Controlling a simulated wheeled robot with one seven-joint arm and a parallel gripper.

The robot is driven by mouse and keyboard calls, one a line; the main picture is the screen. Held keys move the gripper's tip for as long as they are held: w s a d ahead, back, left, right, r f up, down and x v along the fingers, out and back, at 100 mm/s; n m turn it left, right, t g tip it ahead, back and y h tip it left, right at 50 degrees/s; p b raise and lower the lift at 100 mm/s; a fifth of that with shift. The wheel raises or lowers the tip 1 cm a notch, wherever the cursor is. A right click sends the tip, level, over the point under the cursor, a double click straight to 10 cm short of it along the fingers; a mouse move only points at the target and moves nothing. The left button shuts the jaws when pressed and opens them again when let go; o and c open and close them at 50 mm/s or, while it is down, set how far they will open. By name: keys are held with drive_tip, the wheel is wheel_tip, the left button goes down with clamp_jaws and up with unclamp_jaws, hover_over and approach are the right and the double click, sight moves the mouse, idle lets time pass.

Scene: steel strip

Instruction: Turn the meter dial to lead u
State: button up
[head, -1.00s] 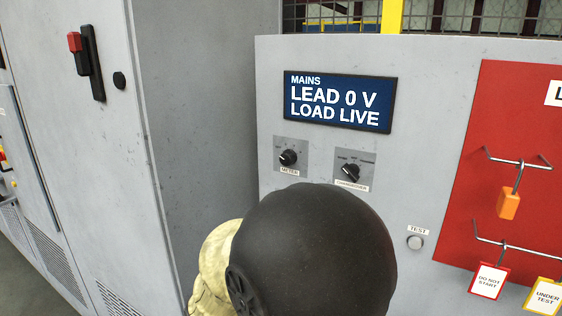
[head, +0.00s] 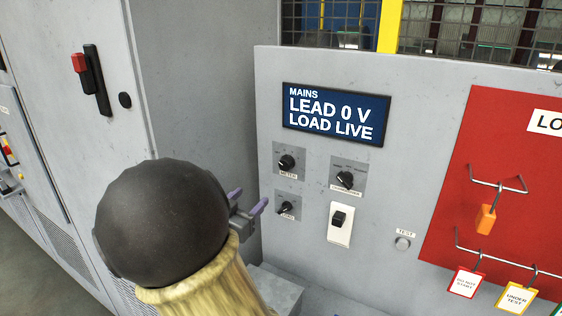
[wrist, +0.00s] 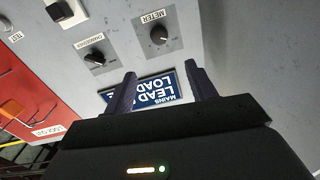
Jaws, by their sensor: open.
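The meter dial (head: 287,162) is a black knob on a grey plate, labelled METER, below the left part of the display (head: 336,114). The display reads MAINS, LEAD 0 V, LOAD LIVE. The marks around the knob are too small to read. My gripper (head: 248,201) is open and empty, its purple-grey fingers below and left of the dial in the head view. In the wrist view, which is upside down, the meter dial (wrist: 158,35) is beyond my gripper (wrist: 160,73), between the lines of its two fingers and apart from them.
A changeover dial (head: 345,180) is right of the meter dial. A third small dial (head: 285,208) is below it, close to my fingers. A black switch on a white plate (head: 339,228), a test button (head: 402,244) and a red board with hanging tags (head: 480,150) are further right.

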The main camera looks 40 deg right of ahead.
sight(284, 166)
drive_tip(key=shift+d, duration=0.1)
drive_tip(key=p+x, duration=0.5)
drive_tip(key=x, duration=1.2)
drive_tip(key=shift+w+d, duration=0.1)
drive_tip(key=shift+d, duration=0.1)
drive_tip(key=c, duration=1)
